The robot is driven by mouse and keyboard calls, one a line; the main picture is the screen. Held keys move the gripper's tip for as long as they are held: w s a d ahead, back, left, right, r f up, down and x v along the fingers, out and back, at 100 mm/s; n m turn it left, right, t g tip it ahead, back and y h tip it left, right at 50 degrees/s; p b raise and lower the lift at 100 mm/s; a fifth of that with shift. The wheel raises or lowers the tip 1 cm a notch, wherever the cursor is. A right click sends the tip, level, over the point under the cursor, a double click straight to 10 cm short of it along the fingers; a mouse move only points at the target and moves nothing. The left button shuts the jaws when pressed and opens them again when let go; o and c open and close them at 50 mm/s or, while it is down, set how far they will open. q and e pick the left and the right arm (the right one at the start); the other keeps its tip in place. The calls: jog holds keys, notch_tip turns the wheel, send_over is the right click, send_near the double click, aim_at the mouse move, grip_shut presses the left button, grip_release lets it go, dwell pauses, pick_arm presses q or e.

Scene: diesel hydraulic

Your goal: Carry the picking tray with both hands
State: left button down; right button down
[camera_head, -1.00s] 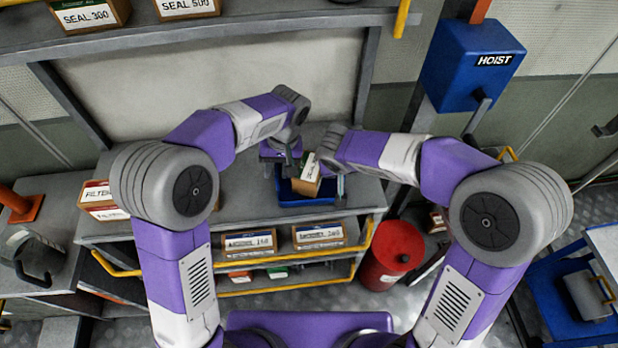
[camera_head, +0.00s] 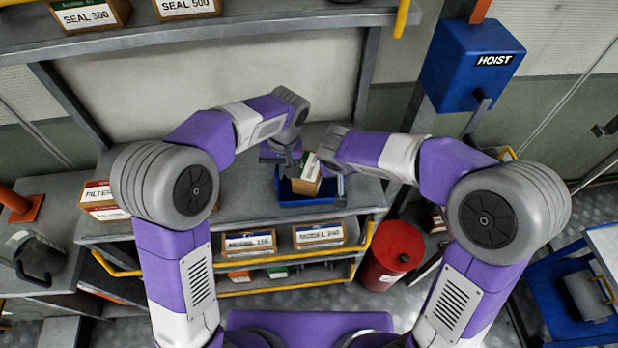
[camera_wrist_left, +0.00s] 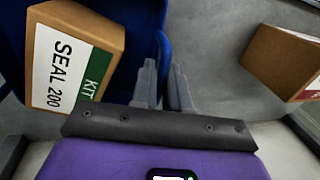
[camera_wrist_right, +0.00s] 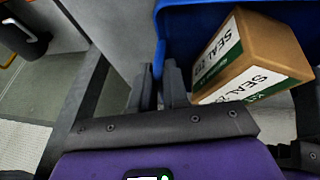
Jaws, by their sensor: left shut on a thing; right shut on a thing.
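The picking tray is a blue open tray (camera_head: 305,201) on the grey bench top, near its right end. A cardboard box labelled SEAL 200 KIT (camera_head: 307,178) sits tilted in it; it also shows in the left wrist view (camera_wrist_left: 75,60) and the right wrist view (camera_wrist_right: 255,62). My left gripper (camera_head: 286,163) is shut on the tray's left rim; its fingers pinch the blue wall in the left wrist view (camera_wrist_left: 164,85). My right gripper (camera_head: 339,184) is shut on the right rim, with its fingers close together in the right wrist view (camera_wrist_right: 160,85). Part of the tray is hidden by my grippers.
A filter box (camera_head: 98,197) stands at the bench's left end. Labelled boxes sit on the shelf below, behind a yellow rail (camera_head: 368,240). A red drum (camera_head: 391,255) stands on the floor at right. An upper shelf (camera_head: 280,25) overhangs the back.

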pick_arm(q)
jog(key=shift+r, duration=0.15)
pick_arm(e)
jog(key=shift+r, duration=0.15)
